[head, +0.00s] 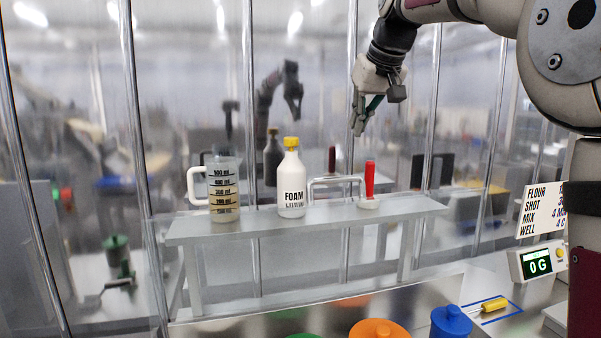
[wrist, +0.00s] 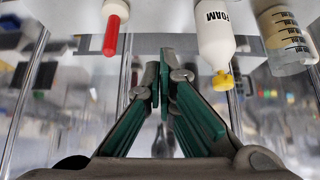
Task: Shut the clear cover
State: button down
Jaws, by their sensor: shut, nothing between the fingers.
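I cannot clearly make out a clear cover. The nearest candidate is a see-through or reflective panel (head: 330,110) behind the shelf, with upright metal posts; whether it is the cover, or open or shut, I cannot tell. A pale bar handle (head: 335,180) shows behind the shelf items, and what it belongs to is unclear. My gripper (head: 362,128) hangs in the air above the right part of the shelf, above the red-handled tool. In the wrist view my gripper (wrist: 162,75) has its green-padded fingers together, with nothing held.
A grey raised shelf (head: 245,229) bears a measuring jug (head: 223,190), a white foam bottle (head: 291,185) with yellow cap and a red-handled tool (head: 369,180). Orange (head: 378,329) and blue (head: 451,322) lids, a yellow-handled tool (head: 494,304) and a scale (head: 539,262) sit in front.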

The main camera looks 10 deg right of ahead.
jog(key=w+f, duration=0.1)
jog(key=f, duration=0.1)
jog(key=w+f+p, duration=0.1)
jog(key=f, duration=0.2)
jog(key=w+f, duration=0.1)
jog(key=f, duration=0.2)
jog(key=shift+w+d+f+p, duration=0.1)
jog(key=shift+w+f+p, duration=0.2)
jog(key=shift+p, duration=0.1)
jog(key=shift+s+f, duration=0.25)
jog(key=shift+s, duration=0.25)
jog(key=shift+s, duration=0.1)
